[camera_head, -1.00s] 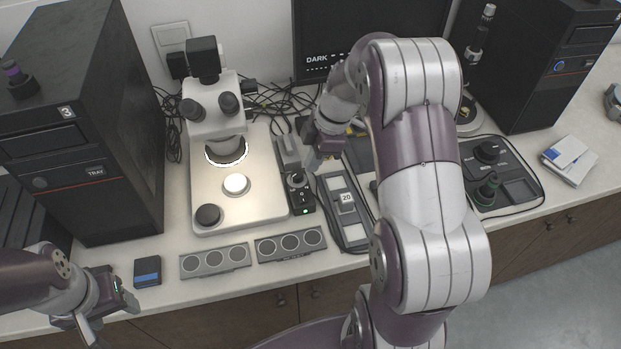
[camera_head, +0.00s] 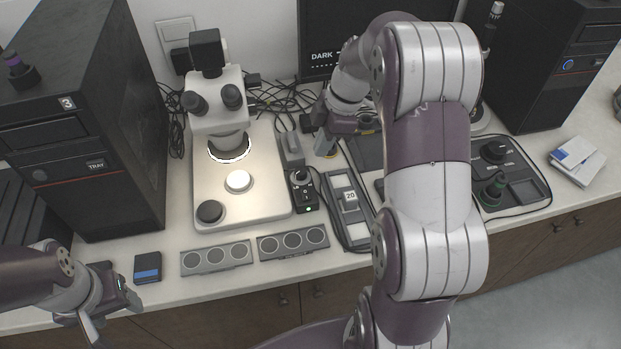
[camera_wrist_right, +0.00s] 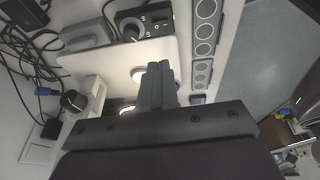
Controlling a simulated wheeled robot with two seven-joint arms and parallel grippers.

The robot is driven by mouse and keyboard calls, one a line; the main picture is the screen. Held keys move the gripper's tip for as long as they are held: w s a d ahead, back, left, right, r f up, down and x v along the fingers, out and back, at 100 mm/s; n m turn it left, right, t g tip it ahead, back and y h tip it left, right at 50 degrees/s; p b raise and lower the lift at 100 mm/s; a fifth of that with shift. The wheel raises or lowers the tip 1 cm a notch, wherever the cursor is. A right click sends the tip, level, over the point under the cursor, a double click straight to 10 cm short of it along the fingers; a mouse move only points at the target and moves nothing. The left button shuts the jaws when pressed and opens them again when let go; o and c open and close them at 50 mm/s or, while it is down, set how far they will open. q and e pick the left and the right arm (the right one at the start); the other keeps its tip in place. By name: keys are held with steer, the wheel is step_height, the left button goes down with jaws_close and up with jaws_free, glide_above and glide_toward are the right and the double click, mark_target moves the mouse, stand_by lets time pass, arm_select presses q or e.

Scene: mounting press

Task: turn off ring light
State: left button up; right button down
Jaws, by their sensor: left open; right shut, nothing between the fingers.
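The ring light (camera_head: 229,149) under the microscope head glows white, and the stage below it is bright. A small black control box (camera_head: 304,191) with a round knob and a green lit spot at its front stands right of the microscope base. In the right wrist view the box (camera_wrist_right: 143,24) shows its knob and a rocker switch. My right gripper (camera_head: 325,146) is shut and empty, behind and to the right of the box, apart from it; its fingers (camera_wrist_right: 157,72) are together in the wrist view. My left gripper (camera_head: 114,315) is open at the front left, far from the box.
A grey block (camera_head: 291,149) stands just behind the box, with cables around it. A tray marked 20 (camera_head: 349,211) lies to the right. Two plates with round wells (camera_head: 216,258) lie in front. My right arm hides part of the table.

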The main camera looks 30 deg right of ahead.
steer(key=b, duration=0.1)
glide_toward(304, 192)
steer(key=x, duration=0.5)
steer(key=shift+a+f, duration=0.2)
steer(key=shift+f, duration=0.55)
